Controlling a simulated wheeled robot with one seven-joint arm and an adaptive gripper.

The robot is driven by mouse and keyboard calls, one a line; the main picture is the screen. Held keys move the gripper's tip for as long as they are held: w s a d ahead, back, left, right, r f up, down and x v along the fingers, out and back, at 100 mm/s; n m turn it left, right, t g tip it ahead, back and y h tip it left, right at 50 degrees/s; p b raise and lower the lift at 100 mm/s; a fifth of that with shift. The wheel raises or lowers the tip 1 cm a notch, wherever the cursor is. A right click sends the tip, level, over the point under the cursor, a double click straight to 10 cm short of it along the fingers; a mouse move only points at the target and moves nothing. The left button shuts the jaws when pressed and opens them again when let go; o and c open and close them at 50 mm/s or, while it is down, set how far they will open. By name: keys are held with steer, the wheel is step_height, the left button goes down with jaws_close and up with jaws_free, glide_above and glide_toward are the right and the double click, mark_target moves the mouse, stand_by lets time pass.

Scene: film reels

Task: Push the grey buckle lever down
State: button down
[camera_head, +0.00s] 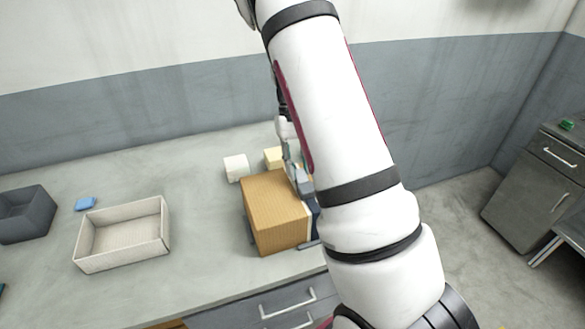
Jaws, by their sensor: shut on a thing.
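A brown box (272,210) stands near the front edge of the grey counter, with a white and dark blue part (313,220) along its right side. My gripper (297,174) points down at the box's upper right edge, mostly hidden behind my white arm. It is shut on a small grey piece (301,184) there, which looks like the buckle lever. Its outline is small and partly covered, so I cannot tell its angle.
A white roll (236,168) and a pale yellow block (273,157) stand behind the box. A beige open tray (124,236), a blue block (85,203) and a dark grey bin (25,214) are to the left. Bare counter lies between tray and box.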

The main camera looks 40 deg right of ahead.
steer(key=shift+w+d+f+g+b, duration=0.1)
steer(key=shift+w+g+b, duration=0.15)
steer(key=shift+g+b, duration=0.15)
steer(key=c, duration=1.3)
jaws_free()
steer(key=v, duration=1.2)
steer(key=shift+d, duration=0.1)
